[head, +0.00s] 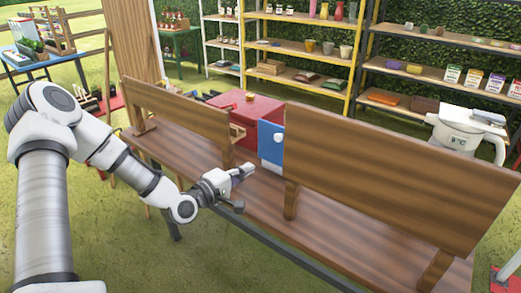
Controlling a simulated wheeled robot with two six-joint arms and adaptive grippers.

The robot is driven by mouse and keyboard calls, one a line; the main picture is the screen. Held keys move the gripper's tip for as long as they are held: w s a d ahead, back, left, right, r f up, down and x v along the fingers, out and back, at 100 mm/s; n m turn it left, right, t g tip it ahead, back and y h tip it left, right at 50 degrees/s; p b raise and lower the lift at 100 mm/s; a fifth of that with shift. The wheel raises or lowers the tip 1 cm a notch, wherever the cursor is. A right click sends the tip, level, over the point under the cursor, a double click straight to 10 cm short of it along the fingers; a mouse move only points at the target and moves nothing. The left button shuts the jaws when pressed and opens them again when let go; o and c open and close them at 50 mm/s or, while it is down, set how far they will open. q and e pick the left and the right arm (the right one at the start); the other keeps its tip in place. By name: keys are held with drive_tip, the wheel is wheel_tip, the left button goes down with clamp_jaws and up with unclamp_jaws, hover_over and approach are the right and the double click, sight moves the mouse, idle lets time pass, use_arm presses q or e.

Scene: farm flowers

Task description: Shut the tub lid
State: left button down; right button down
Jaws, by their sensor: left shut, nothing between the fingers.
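No tub with a lid can be told for sure. A blue panel with a small white part (271,143) stands upright in the gap between the two wooden backrests, beside a red box-like surface (258,108). Its lower part meets the bench, and I cannot tell whether it is a lid. A white jug-like vessel with a handle and dark lettering (459,132) stands behind the right backrest, its lower part hidden. My left gripper (243,172) is shut and empty above the bench seat, a little left of and below the blue panel. My right gripper is out of view.
A long wooden bench (262,197) with left (178,106) and right (390,165) backrests crosses the middle. Grass lies free in front.

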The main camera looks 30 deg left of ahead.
sight(276, 138)
use_arm(q)
drive_tip(key=shift+n+t, duration=0.4)
drive_tip(key=w, duration=0.4)
drive_tip(key=w+r, duration=0.1)
drive_tip(key=w, duration=0.9)
drive_tip(key=shift+w+a+r, duration=0.1)
drive_tip(key=shift+a+r, duration=0.05)
drive_tip(key=shift+a, duration=0.15)
